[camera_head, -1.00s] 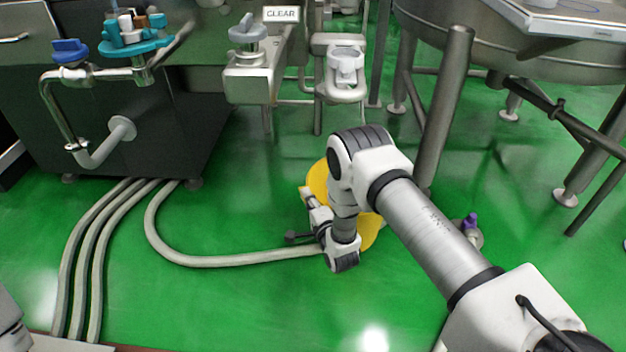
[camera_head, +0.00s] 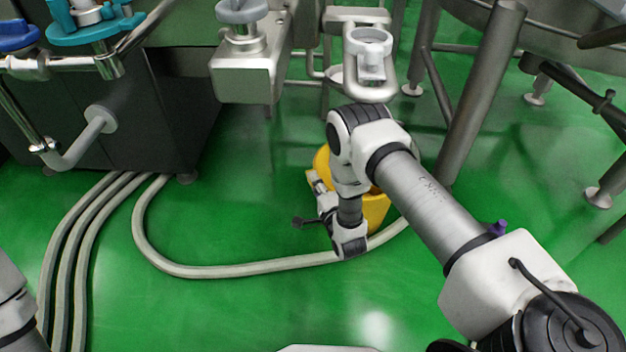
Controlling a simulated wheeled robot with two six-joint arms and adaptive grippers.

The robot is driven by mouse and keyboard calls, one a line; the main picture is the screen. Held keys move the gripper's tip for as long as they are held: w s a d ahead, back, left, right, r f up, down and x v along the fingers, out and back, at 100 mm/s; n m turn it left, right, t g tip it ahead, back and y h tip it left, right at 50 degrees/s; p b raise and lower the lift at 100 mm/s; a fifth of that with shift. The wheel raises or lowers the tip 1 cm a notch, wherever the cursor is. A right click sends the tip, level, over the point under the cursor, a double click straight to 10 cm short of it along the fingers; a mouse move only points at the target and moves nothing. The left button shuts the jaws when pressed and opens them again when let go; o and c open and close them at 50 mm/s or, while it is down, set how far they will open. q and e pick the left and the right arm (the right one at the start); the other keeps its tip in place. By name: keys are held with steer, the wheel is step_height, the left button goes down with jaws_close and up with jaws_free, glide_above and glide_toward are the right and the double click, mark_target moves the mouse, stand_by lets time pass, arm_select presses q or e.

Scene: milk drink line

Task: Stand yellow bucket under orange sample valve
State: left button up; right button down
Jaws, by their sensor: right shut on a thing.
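The yellow bucket (camera_head: 376,212) is near the middle of the view, over the green floor, partly hidden behind my right arm. It looks roughly upright; I cannot tell whether it touches the floor. My right gripper (camera_head: 314,182) is at the bucket's left side, shut on it; the arm's wrist partly covers the grip. No orange sample valve can be made out. My left gripper is out of view; only part of my left arm shows at the lower left edge.
A pale hose (camera_head: 230,269) curves over the floor to the bucket. Steel outlets with a grey handle (camera_head: 242,12) and a grey ring (camera_head: 369,42) stand beyond it. A steel tank leg (camera_head: 482,95) rises at the right. Floor left of the bucket is open.

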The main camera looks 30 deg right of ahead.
steer(key=shift+s+r, duration=0.15)
steer(key=shift+f, duration=0.2)
steer(key=c, duration=1.2)
jaws_free()
steer(key=shift+r, duration=0.2)
steer(key=shift+s+r+p, duration=0.15)
steer(key=shift+s+p, duration=0.2)
steer(key=s+a+p, duration=0.1)
steer(key=s+p, duration=1)
steer(key=shift+s, duration=0.15)
